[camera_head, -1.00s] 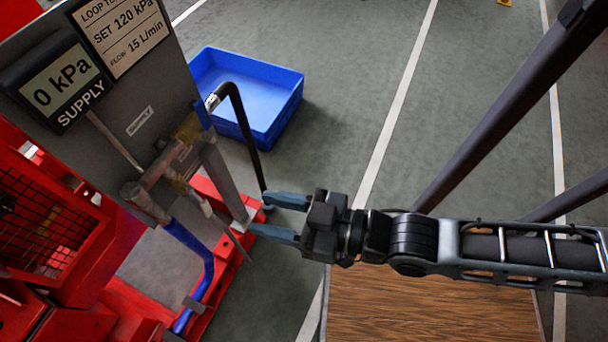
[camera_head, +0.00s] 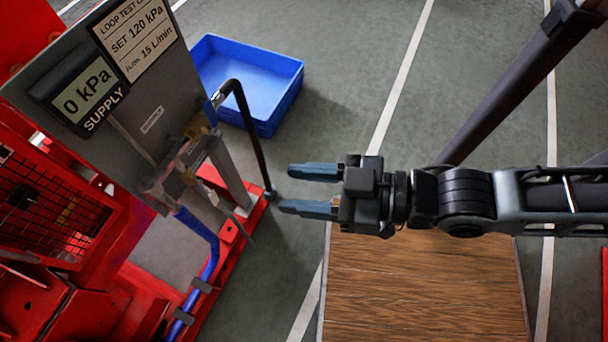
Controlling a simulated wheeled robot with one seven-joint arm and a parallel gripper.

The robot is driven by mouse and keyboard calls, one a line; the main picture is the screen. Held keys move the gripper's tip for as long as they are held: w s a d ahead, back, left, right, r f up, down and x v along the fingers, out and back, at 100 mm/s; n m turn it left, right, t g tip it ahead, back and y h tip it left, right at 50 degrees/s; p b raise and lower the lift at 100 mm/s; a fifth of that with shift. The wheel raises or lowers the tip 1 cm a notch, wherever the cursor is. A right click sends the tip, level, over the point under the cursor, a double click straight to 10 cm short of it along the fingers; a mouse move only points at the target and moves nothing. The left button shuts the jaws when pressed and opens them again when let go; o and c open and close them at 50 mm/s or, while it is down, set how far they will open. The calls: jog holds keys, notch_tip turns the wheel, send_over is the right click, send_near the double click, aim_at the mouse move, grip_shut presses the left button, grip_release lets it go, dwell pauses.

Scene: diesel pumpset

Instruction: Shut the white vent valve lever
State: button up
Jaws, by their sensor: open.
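A small pale lever (camera_head: 212,196), which looks like the white vent valve lever, sits at the lower end of the brass and grey pipe fittings (camera_head: 185,172) on the pumpset. It is small, so its exact angle is hard to tell. My gripper (camera_head: 287,189) is open and empty, its two blue-grey fingers pointing left towards the fittings. It is to the right of the lever, apart from it, with a visible gap. A black hose (camera_head: 252,135) comes down between the fittings and my fingers.
A grey panel carries a supply display (camera_head: 88,92) reading 0 kPa and a test label (camera_head: 138,38). A blue pipe (camera_head: 203,240) runs down to the red base frame (camera_head: 228,232). A blue crate (camera_head: 270,118) stands behind. A wooden board (camera_head: 425,285) lies below my arm.

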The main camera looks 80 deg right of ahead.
jog(key=shift+c, duration=0.4)
jog(key=shift+f, duration=0.1)
jog(key=c, duration=0.4)
jog(key=w+d+f+g, duration=0.1)
jog(key=f, duration=0.2)
jog(key=w+d+f+m+g+h, duration=0.1)
jog(key=w+d+f, duration=0.1)
jog(key=f, duration=0.1)
jog(key=w+d+f+g+p, duration=0.1)
jog(key=d+f, duration=0.1)
jog(key=f, duration=0.1)
jog(key=shift+w+f+m+g, duration=0.15)
jog(key=shift+w+m+g, duration=0.05)
jog(key=shift+m+g, duration=0.1)
grip_shut()
jog(key=w+d+f+m+g, duration=0.1)
jog(key=w+d+f+g, duration=0.25)
jog(key=f, duration=0.35)
jog(key=w+d+n+g+y+p, duration=0.1)
jog(key=w+d+g+y+p, duration=0.1)
jog(key=w+d+y, duration=0.5)
jog(key=w+a+f, duration=0.5)
jog(key=a+f, duration=0.1)
jog(key=shift+a+f+h, duration=0.3)
jog(key=shift+f+h, duration=0.05)
jog(key=shift+h, duration=0.05)
